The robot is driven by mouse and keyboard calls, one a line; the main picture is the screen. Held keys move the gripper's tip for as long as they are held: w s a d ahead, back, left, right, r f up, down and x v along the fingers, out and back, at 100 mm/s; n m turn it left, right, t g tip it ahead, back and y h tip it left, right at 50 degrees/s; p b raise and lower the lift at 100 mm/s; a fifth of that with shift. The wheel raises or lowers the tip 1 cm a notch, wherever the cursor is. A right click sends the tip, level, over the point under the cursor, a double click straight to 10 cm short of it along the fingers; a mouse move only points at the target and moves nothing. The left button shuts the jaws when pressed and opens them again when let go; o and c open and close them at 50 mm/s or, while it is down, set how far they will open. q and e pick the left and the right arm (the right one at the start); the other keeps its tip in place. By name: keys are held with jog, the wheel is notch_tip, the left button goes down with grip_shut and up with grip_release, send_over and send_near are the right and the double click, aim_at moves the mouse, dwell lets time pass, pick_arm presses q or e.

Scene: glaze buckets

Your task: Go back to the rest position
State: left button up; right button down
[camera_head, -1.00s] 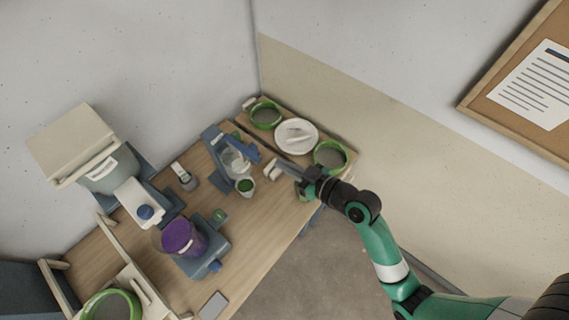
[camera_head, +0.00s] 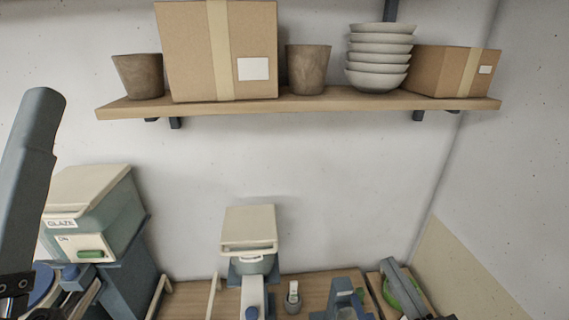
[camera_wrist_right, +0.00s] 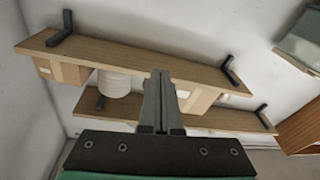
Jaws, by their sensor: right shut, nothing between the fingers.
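My right gripper (camera_head: 388,266) is at the bottom right of the head view. Its grey fingers point up and to the left, in front of a green-rimmed bowl (camera_head: 412,299) that they partly cover. In the right wrist view the fingers of the right gripper (camera_wrist_right: 159,74) lie together with nothing between them. They point toward the wall shelves, which look upside down there.
A wall shelf (camera_head: 300,104) carries boxes, pots and stacked bowls (camera_head: 378,60). The wall between shelf and table is clear.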

jog(key=s+a+r+n+t+y+p, duration=0.1)
jog(key=s+a+r+t+p, duration=0.1)
jog(key=r, duration=1)
jog(key=s+a+r+t+y+p, duration=0.1)
jog(key=s+r+t, duration=0.15)
jog(key=r, duration=0.95)
jog(key=s+d+r+m+t+h, duration=0.2)
jog(key=s+r+m+t+h, duration=0.1)
jog(key=s+r, duration=0.4)
notch_tip(320, 180, up, 3)
jog(key=shift+r+m+t+h+p, duration=0.2)
jog(key=shift+m+t+h+p, duration=0.15)
jog(key=shift+m+h, duration=0.5)
